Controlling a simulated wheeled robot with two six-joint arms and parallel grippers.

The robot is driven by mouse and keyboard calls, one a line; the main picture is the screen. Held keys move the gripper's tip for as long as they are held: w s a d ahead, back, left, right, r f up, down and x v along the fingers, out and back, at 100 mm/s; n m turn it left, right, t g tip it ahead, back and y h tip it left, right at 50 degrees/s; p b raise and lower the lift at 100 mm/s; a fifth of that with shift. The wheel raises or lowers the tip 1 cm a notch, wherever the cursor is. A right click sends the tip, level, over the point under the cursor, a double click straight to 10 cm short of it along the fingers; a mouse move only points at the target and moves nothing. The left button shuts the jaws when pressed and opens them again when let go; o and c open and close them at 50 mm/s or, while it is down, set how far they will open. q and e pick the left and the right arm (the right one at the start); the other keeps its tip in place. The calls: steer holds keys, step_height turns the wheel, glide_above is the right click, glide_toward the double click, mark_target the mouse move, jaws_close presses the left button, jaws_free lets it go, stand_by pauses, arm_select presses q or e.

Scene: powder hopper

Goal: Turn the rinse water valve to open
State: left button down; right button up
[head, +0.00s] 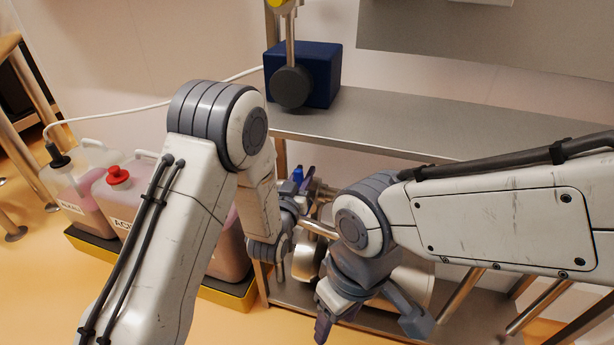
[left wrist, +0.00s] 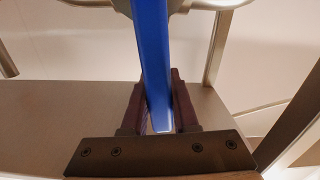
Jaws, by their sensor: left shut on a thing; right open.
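A blue lever (head: 298,174), which looks like the handle of the rinse water valve, shows as a small piece in the head view beside metal pipework under the steel shelf. In the left wrist view the blue lever (left wrist: 153,55) runs lengthwise between the fingers. My left gripper (left wrist: 160,105) is shut on it, with a dark finger on each side. In the head view my left gripper (head: 292,205) is partly hidden by its own arm. The valve body is mostly hidden. My right gripper (head: 370,322) is open and empty, lower and to the right, in front of the pipework.
A steel shelf (head: 400,130) with a dark blue box (head: 322,72) lies above the grippers. Jugs with pinkish liquid, one with a red cap (head: 118,175), stand in a yellow-edged tray (head: 225,297) at left. A round metal vessel (head: 410,285) sits behind my right gripper.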

arm_select(q)
steer(key=n, duration=0.1)
steer(key=a+n+b, duration=0.1)
steer(key=a+f, duration=0.1)
steer(key=shift+w+a+n+b, duration=0.2)
steer(key=shift+w+n+b, duration=0.15)
steer(key=shift+n, duration=0.05)
steer(key=shift+w+a+f+n+b, duration=0.2)
steer(key=shift+a+n+b, duration=0.2)
steer(key=shift+n, duration=0.3)
steer(key=shift+w+a+f+n+b, duration=0.15)
steer(key=shift+a+n+b, duration=0.15)
steer(key=shift+a+n, duration=0.3)
steer(key=shift+d, duration=0.1)
steer(key=c, duration=0.7)
jaws_free()
steer(key=shift+s, duration=0.1)
